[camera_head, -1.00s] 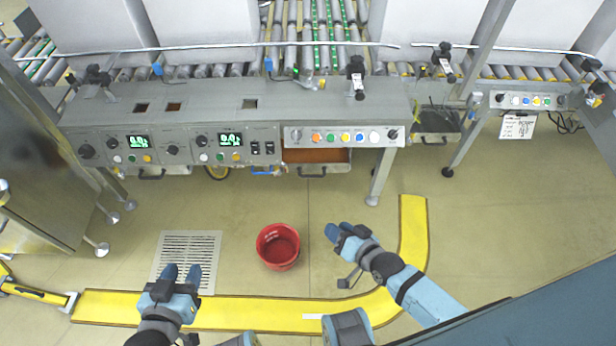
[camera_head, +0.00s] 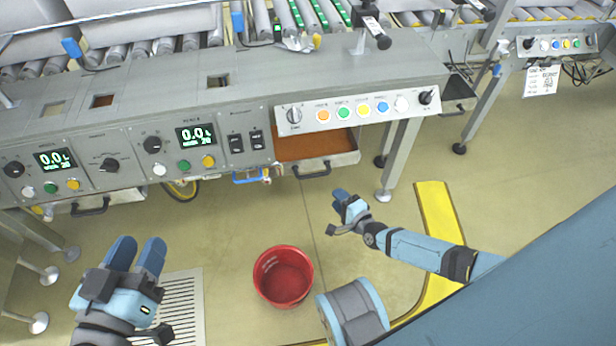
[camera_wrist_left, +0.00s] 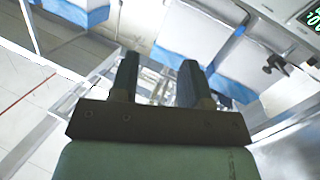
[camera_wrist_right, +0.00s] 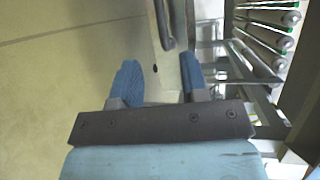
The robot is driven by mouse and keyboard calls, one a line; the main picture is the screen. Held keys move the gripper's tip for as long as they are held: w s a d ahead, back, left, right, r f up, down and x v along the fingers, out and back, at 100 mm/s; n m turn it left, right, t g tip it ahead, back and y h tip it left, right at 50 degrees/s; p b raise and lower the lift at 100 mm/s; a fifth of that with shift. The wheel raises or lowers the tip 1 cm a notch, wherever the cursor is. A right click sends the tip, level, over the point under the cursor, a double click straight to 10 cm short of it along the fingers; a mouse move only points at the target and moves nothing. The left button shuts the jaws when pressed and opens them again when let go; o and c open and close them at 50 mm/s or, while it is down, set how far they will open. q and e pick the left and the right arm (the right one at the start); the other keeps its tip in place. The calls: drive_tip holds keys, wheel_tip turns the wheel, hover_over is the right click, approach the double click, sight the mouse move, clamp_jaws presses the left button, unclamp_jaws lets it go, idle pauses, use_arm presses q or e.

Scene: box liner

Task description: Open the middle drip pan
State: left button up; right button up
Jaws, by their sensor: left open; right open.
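The middle drip pan (camera_head: 318,158) sits under the machine's button panel. Its brown inside shows below the panel edge, and a dark handle (camera_head: 312,172) is on its front. My right gripper (camera_head: 341,198) is open and empty, below and slightly right of that handle in the head view, apart from it. In the right wrist view, the gripper (camera_wrist_right: 158,82) has its fingers apart, with metal parts beyond them that I cannot identify surely. My left gripper (camera_head: 136,254) is open and empty at the lower left, away from the pan; its spread fingers show in the left wrist view (camera_wrist_left: 155,80).
Another pan handle (camera_head: 90,207) is at the left, and another drip pan (camera_head: 458,95) is at the right. A machine leg (camera_head: 400,160) stands right of the middle pan. A red bucket (camera_head: 283,276) and a floor grate (camera_head: 180,300) are below. A blue valve (camera_head: 250,178) is left of the pan.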

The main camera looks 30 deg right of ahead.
sight(314, 176)
drive_tip(key=b+x, duration=0.5)
drive_tip(key=x, duration=0.7)
drive_tip(key=shift+w+a+f, duration=0.1)
drive_tip(key=shift+w+f, duration=0.1)
drive_tip(key=shift+w, duration=0.55)
use_arm(q)
drive_tip(key=w+a+m+t, duration=0.1)
drive_tip(key=m, duration=0.1)
drive_tip(key=w+m+t+h, duration=0.1)
drive_tip(key=shift+w+a+r+m, duration=0.25)
drive_tip(key=shift+a+r+m, duration=0.1)
drive_tip(key=shift+r+m, duration=0.05)
use_arm(e)
clamp_jaws()
